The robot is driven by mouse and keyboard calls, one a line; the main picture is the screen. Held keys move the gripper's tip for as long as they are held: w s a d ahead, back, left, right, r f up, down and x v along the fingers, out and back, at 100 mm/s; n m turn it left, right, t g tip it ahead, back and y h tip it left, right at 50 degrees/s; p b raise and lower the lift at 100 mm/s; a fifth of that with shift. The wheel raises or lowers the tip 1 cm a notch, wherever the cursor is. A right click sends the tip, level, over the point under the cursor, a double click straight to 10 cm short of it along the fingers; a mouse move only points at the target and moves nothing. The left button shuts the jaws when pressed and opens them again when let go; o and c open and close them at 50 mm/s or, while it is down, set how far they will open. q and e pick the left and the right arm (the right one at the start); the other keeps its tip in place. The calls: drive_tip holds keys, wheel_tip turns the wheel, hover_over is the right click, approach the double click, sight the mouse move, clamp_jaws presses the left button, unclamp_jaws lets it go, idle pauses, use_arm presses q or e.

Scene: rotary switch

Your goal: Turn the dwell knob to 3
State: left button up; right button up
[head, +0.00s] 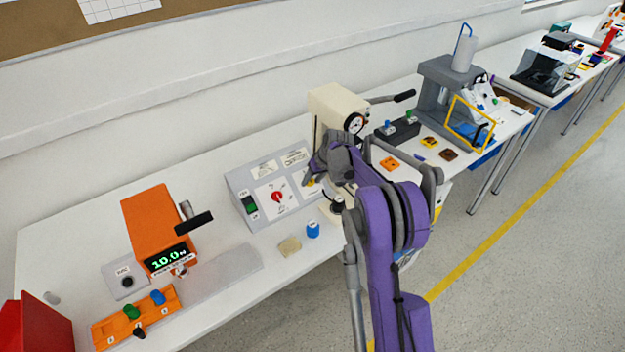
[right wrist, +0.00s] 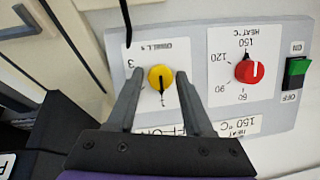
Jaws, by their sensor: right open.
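The yellow dwell knob (right wrist: 160,76) sits on the grey control panel, which shows upside down in the right wrist view. Its dark pointer line points down in that view, away from the printed 3 at upper left. In the head view only a bit of the knob (head: 311,182) shows; my right gripper and arm hide the rest. My right gripper (right wrist: 158,88) is open, with one finger on each side of the knob. Small gaps seem to show between fingers and knob; I cannot tell whether either touches. My left gripper is out of view.
The control panel (head: 244,183) also carries a red heat knob (right wrist: 249,71) and a green switch (right wrist: 297,70). A cream press (head: 335,103) stands close behind. A blue-capped item (head: 313,230) and a beige block (head: 289,247) lie in front. An orange device (head: 152,226) stands at left.

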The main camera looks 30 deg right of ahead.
clamp_jaws()
